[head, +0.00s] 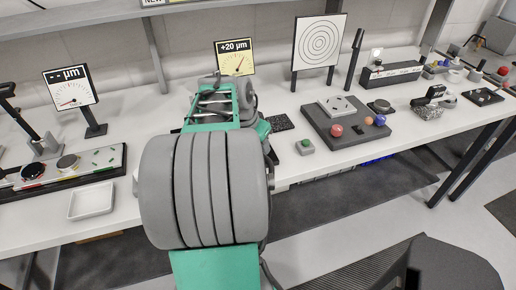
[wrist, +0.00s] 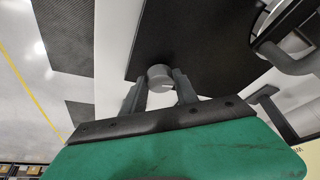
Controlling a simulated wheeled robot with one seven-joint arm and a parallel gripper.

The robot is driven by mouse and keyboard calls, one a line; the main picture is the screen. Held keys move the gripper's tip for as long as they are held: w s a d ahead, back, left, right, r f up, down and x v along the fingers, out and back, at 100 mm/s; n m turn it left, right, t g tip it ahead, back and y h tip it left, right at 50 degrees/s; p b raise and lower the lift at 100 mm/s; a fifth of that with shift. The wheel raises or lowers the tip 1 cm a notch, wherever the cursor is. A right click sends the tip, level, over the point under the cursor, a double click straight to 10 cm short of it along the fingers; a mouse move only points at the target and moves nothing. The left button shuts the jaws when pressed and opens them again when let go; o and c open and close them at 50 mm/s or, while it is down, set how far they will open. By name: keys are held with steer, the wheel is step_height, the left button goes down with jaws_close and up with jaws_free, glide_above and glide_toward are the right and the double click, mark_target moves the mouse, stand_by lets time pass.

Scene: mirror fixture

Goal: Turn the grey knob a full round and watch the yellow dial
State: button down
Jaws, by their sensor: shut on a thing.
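The grey knob (wrist: 160,77) is a short round cylinder, seen in the wrist view in front of a dark plate. My gripper (wrist: 160,88) has one finger on each side of it and is shut on it. In the head view my own arm hides the knob and the gripper. The yellow dial (head: 235,57) stands upright behind my arm in the head view. It reads "+20 µm" and its thin needle points up and to the right.
A white dial (head: 70,87) reading "-- µm" stands at left. A white tray (head: 91,201) lies near the front edge. A grey curved part (wrist: 290,62) is close right of my gripper.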

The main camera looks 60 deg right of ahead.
steer(key=n, duration=0.1)
steer(key=n+t+b, duration=0.1)
steer(key=shift+s+f+n, duration=0.1)
steer(key=shift+s+n, duration=0.1)
steer(key=shift+n, duration=0.2)
steer(key=shift+n+t+b, duration=0.6)
steer(key=shift+n+b, duration=0.15)
steer(key=shift+n, duration=0.85)
steer(key=c, duration=0.9)
jaws_free()
steer(key=shift+c, duration=0.2)
steer(key=v, duration=0.8)
steer(key=shift+d, duration=0.15)
